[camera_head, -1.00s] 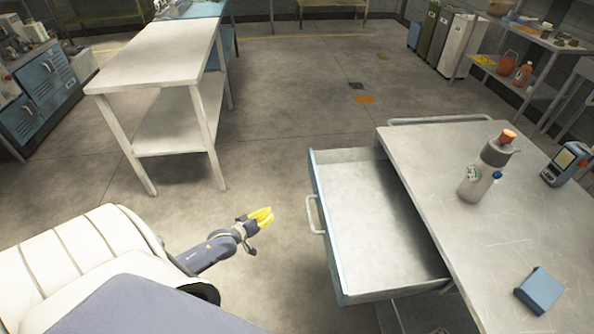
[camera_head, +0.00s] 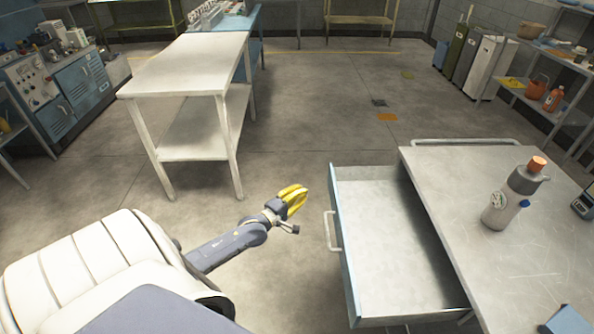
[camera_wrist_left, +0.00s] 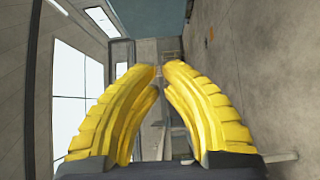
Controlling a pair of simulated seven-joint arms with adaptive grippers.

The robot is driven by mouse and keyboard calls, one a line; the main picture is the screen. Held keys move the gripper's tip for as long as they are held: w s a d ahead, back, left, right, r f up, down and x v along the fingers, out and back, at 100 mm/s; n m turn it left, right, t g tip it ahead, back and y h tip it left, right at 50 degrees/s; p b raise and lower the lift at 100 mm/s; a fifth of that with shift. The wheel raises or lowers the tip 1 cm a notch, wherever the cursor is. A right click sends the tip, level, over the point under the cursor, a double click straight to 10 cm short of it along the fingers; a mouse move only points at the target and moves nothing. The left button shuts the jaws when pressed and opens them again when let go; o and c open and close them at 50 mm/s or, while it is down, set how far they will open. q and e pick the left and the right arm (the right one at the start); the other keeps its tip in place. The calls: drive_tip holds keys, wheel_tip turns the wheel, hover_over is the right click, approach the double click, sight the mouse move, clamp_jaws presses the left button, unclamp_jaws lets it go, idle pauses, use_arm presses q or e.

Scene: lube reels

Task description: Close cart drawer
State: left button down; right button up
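The cart (camera_head: 480,215) stands at the right in the head view, with a scratched metal top. Its drawer (camera_head: 390,225) is pulled out toward the left and looks empty. The drawer has a pale blue front and a light bar handle (camera_head: 331,232). My left gripper (camera_head: 298,198) is left of the drawer front, apart from the handle. Its yellow fingers also fill the left wrist view (camera_wrist_left: 160,68), where the tips nearly meet with nothing seen between them. My right gripper is not in view.
A bottle with an orange cap (camera_head: 510,195) stands on the cart top. A blue box (camera_head: 568,325) lies near its front edge. A white two-level table (camera_head: 190,65) stands at the back left. The floor between table and cart is clear.

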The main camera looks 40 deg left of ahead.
use_arm(q)
approach(329, 179)
drive_tip(key=w+a, duration=0.3)
drive_tip(key=w+d, duration=0.2)
drive_tip(key=w, duration=0.1)
drive_tip(key=shift+d+f, duration=0.25)
drive_tip(key=shift+d, duration=0.15)
